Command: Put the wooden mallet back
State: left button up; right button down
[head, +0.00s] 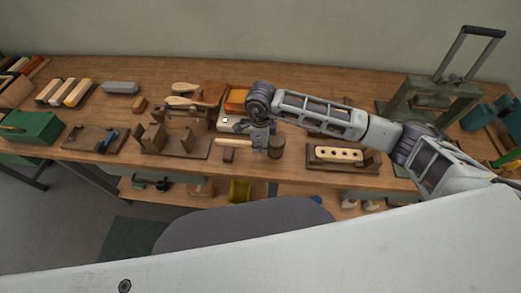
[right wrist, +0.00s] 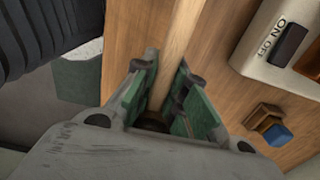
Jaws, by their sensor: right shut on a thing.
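The wooden mallet has a pale handle (head: 235,143) and a dark brown head (head: 276,147), near the front edge of the bench in the head view. My right gripper (head: 262,143) is shut on the handle, close to the head. In the right wrist view the pale handle (right wrist: 180,45) runs up from between the green finger pads of my right gripper (right wrist: 165,98). The mallet's head is mostly hidden there by the gripper. I cannot tell whether the mallet touches the bench. My left gripper is not in view.
A switch box marked ON/OFF (right wrist: 278,45) and a small wooden block with a blue piece (right wrist: 275,132) are close by. A dark tray with a drilled pale block (head: 338,154) is to the right, wooden stands (head: 180,150) to the left. A lever press (head: 430,105) stands farther right.

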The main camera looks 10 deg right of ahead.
aim_at(260, 148)
jog(key=shift+f, duration=1.55)
jog(key=shift+f, duration=0.15)
jog(key=c, duration=1.4)
grip_release()
jog(key=shift+c, duration=0.2)
notch_tip(260, 148, up, 12)
jog(key=shift+r, duration=0.15)
